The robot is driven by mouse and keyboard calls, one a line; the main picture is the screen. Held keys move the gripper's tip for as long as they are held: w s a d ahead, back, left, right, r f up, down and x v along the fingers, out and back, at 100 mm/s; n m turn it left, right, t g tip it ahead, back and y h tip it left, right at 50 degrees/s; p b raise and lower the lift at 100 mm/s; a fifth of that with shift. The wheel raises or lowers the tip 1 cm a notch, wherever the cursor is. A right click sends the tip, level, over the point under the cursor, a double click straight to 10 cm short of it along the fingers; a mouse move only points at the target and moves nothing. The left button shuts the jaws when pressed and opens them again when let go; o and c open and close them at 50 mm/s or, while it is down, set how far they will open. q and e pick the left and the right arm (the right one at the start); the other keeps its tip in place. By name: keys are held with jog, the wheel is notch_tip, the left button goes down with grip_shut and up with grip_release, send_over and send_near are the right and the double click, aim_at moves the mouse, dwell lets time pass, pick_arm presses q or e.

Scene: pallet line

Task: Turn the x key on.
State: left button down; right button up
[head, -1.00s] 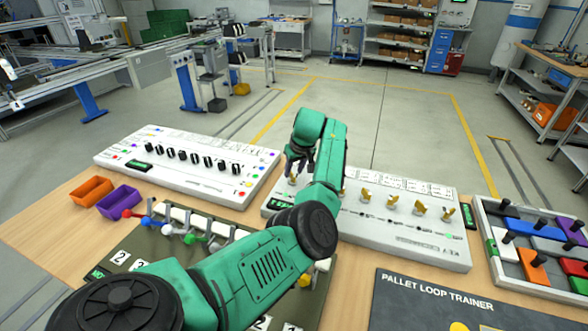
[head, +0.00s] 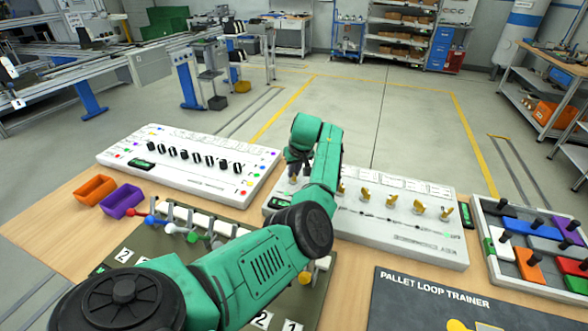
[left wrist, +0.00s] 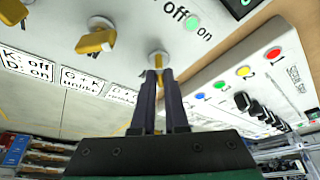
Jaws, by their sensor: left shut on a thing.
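The white key panel (head: 400,250) lies on the wooden bench in the head view, with a row of yellow keys (head: 391,201). My left gripper (head: 294,174) reaches down to the panel's left end. In the left wrist view my left gripper (left wrist: 161,72) is shut on a yellow key (left wrist: 161,58), whose lower part shows at its round base. Printed "off" and "on" marks and a lit green lamp (left wrist: 191,21) are beside this key. I cannot read a letter that names it. My right gripper is not in view.
Another yellow key (left wrist: 95,41) stands close by in the wrist view. A white panel with black knobs (head: 182,155) is left of the arm. Orange and purple bins (head: 121,201), a dark-green board with levers (head: 150,240) and a tray of coloured blocks (head: 530,240) are around.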

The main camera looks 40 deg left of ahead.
pick_arm(q)
jog(key=m+p, duration=0.2)
jog(key=p, duration=0.1)
jog(key=m+t+h+p, duration=0.1)
jog(key=m+p, duration=0.2)
jog(key=m+h+p, duration=0.1)
jog(key=m+p, duration=0.1)
jog(key=p, duration=0.1)
jog(key=shift+s+a+r+t+p, duration=0.15)
jog(key=shift+a+r+t+p, duration=0.1)
jog(key=shift+r+t+p, duration=0.15)
jog(key=m, duration=0.1)
jog(key=m+h+p, duration=0.1)
jog(key=m, duration=0.1)
jog(key=shift+a+f+t, duration=0.1)
jog(key=shift+f+t, duration=0.1)
jog(key=shift+t, duration=0.1)
jog(key=shift+f+m+h, duration=0.15)
jog(key=shift+m+h, duration=0.15)
jog(key=shift+m, duration=0.7)
jog(key=shift+a+f+m+h+b, duration=0.15)
jog(key=shift+m+h+b, duration=0.4)
jog(key=shift+m, duration=0.65)
jog(key=shift+m+h+b, duration=0.35)
jog(key=shift+m+b, duration=0.55)
jog(key=shift+m, duration=0.1)
jog(key=shift+m+b, duration=0.4)
jog(key=shift+m, duration=0.1)
jog(key=shift+r, duration=0.2)
